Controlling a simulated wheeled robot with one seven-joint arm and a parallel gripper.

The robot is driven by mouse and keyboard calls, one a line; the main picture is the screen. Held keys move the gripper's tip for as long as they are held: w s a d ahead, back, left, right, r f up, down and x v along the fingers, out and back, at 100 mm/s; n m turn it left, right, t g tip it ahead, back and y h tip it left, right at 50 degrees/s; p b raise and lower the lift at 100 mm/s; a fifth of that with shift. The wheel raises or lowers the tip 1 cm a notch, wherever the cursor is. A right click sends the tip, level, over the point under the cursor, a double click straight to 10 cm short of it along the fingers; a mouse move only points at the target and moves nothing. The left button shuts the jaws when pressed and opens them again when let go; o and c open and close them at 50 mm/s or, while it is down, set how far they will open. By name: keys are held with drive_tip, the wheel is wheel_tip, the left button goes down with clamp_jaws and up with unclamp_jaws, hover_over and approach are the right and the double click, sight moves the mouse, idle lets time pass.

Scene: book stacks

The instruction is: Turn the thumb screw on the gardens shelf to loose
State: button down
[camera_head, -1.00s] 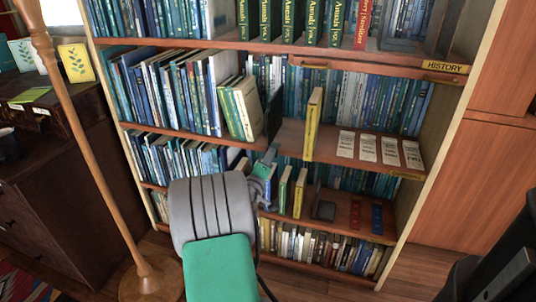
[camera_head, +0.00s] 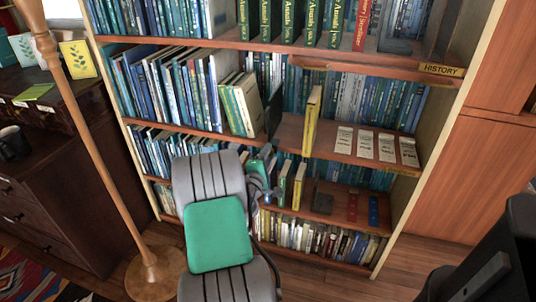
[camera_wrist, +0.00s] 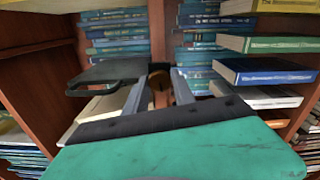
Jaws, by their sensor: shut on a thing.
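In the wrist view, my gripper (camera_wrist: 160,88) has its two grey fingers closed around a small brass-coloured round piece (camera_wrist: 160,95), which looks like the thumb screw. The fingers cover much of it, so I cannot read how far it is turned. In the head view my gripper (camera_head: 266,188) is at the lower shelf of the bookcase, beside a few upright books. My own arm hides most of it there, and the screw does not show. No gardens label is legible in either view.
A dark bookend (camera_wrist: 105,75) stands close left of the fingers in the wrist view, and books (camera_wrist: 265,72) are close on the right. In the head view, a yellow book (camera_head: 312,120) stands on the shelf above. A wooden lamp pole (camera_head: 95,150) rises left of my arm.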

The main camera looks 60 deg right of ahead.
idle(0.3)
drive_tip(key=c, duration=1.1)
unclamp_jaws()
drive_tip(key=shift+o, duration=0.2)
drive_tip(key=s+a, duration=0.1)
drive_tip(key=a, duration=0.6)
drive_tip(key=shift+a, duration=0.35)
drive_tip(key=shift+s, duration=0.1)
